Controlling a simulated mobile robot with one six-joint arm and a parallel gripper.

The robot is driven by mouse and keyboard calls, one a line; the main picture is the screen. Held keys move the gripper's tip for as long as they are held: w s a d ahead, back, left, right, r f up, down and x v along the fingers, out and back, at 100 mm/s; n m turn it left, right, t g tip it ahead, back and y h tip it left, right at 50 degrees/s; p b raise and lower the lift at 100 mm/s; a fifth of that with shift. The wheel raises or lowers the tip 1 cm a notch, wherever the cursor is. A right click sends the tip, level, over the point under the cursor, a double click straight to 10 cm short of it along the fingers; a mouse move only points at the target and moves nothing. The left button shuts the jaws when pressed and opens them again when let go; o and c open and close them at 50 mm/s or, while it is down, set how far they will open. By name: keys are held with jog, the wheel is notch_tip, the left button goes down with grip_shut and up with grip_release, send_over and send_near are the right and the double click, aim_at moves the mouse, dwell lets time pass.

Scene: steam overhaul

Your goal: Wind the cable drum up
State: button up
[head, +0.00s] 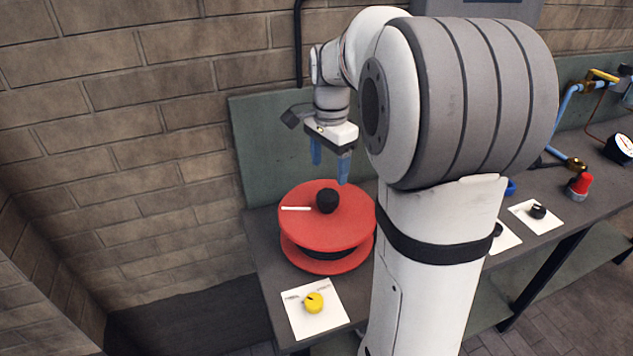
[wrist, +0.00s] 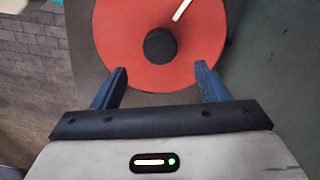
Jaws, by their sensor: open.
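The red cable drum (head: 297,225) lies flat on the left part of the bench, with dark cable between its two flanges. A black knob (head: 327,200) stands up on its top flange, and a white stripe (head: 296,208) points left from near it. My gripper (head: 330,168) is open and empty, pointing down above the drum's far side. In the wrist view, the knob (wrist: 160,46) is ahead of and between the open blue fingers (wrist: 158,88), apart from them. The top flange (wrist: 120,40) fills the upper middle there.
A yellow knob (head: 314,302) on a white card sits in front of the drum. Black knobs (head: 537,211), a red-topped part (head: 579,184), a gauge (head: 621,146) and blue pipes (head: 567,105) are to the right. A green backboard (head: 260,135) and brick wall stand behind.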

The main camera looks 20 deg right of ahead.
aim_at(328, 194)
notch_tip(328, 194, down, 8)
jog(key=shift+r, duration=0.2)
jog(key=shift+c, duration=0.3)
